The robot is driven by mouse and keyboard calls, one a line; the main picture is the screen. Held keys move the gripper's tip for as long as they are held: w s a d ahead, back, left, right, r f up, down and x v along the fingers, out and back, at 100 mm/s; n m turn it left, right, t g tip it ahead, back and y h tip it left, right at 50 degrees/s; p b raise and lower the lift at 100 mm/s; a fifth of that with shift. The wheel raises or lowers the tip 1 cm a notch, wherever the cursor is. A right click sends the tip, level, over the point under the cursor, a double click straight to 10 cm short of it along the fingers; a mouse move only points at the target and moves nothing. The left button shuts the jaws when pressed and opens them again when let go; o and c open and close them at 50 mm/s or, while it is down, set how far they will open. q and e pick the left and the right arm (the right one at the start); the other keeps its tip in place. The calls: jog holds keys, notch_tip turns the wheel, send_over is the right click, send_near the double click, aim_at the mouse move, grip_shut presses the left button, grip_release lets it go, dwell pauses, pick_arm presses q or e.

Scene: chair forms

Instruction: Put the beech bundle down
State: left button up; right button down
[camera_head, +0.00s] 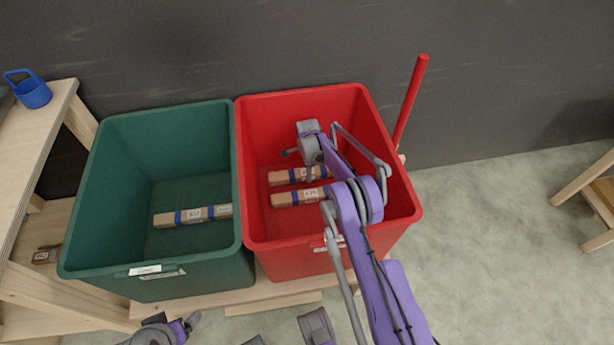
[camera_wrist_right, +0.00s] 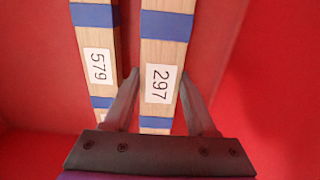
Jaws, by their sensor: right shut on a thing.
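My right gripper (camera_head: 308,172) reaches down into the red crate (camera_head: 405,205). In the right wrist view its fingers (camera_wrist_right: 160,92) are shut on a beech bundle with a label reading 297 (camera_wrist_right: 168,60), wrapped in blue bands. In the head view this looks like the upper bundle (camera_head: 284,177) in the crate, partly hidden by the gripper. A second bundle, labelled 579 (camera_wrist_right: 97,60), lies beside it, nearly parallel; it is the lower one (camera_head: 288,198) in the head view. Whether the held bundle touches the crate floor I cannot tell.
A green crate (camera_head: 105,185) stands against the red one on the left, with one banded bundle (camera_head: 193,215) inside. A red pole (camera_head: 411,100) stands behind the red crate's right side.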

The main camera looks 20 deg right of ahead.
jog(key=shift+f, duration=1.35)
jog(key=shift+f+b, duration=0.2)
jog(key=shift+b, duration=0.2)
jog(key=shift+c, duration=1)
grip_release()
jog(key=shift+r, duration=0.15)
jog(key=shift+r+p, duration=0.35)
notch_tip(320, 180, up, 12)
jog(key=shift+f+p, duration=0.25)
jog(key=shift+p, duration=0.55)
